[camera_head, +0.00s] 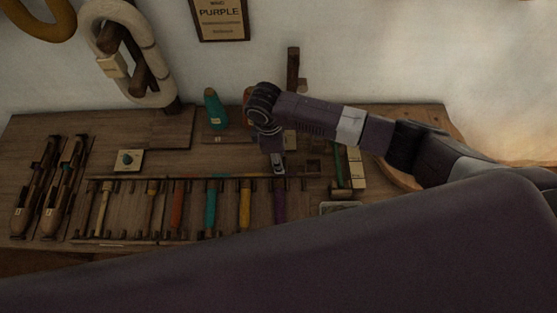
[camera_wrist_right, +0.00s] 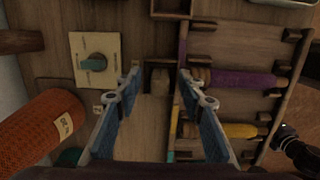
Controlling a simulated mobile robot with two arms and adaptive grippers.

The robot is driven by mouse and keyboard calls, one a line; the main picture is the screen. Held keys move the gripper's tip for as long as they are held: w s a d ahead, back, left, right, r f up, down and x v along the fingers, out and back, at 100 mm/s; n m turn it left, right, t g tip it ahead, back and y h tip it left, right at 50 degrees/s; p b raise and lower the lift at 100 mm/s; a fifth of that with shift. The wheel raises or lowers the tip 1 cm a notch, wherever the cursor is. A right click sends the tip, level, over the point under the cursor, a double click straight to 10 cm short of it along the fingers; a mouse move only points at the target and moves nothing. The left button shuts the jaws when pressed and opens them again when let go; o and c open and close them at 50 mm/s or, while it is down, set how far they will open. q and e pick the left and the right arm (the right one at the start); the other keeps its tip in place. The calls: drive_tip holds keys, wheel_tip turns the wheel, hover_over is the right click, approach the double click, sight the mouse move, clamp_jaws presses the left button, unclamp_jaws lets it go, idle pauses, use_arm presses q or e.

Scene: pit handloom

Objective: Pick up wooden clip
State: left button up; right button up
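A small brown wooden block (camera_wrist_right: 158,79) sits on the table in the right wrist view, in the gap between my right fingertips. It looks like the wooden clip, but its shape is too dim to be sure. My right gripper (camera_wrist_right: 160,84) is open, its two blue-padded fingers apart on either side of the block; contact cannot be told. In the head view my right gripper (camera_head: 278,168) points down at the back edge of the bobbin rack, and the block cannot be made out there. My left gripper is not in view.
A rack holds several colored bobbins, including a purple one (camera_wrist_right: 240,80) and a yellow one (camera_wrist_right: 225,130). A plate with a teal knob (camera_wrist_right: 95,62) and an orange spool (camera_wrist_right: 45,128) lie left of the gripper. Two shuttles (camera_head: 30,195) lie at the table's left.

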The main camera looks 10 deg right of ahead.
drive_tip(key=shift+c, duration=0.4)
drive_tip(key=c, duration=0.9)
drive_tip(key=shift+o, duration=0.2)
wheel_tip(320, 180, up, 20)
